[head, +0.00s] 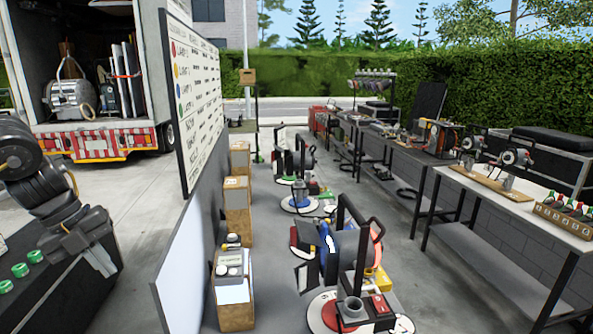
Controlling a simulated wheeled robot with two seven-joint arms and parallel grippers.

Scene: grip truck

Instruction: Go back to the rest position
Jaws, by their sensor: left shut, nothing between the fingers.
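My left gripper (103,262) is at the lower left of the head view, in front of the dark case or table there. Its fingers are shut and hold nothing. The arm comes in from the left edge, folded, with its dark links stacked above the gripper. I do not see my right gripper.
A whiteboard (196,90) on a grey partition stands right of my left gripper. Green-topped items (20,270) lie near it. Equipment with reels (350,245) fills the middle floor. A workbench (500,205) runs along the right. An open truck (85,75) stands behind.

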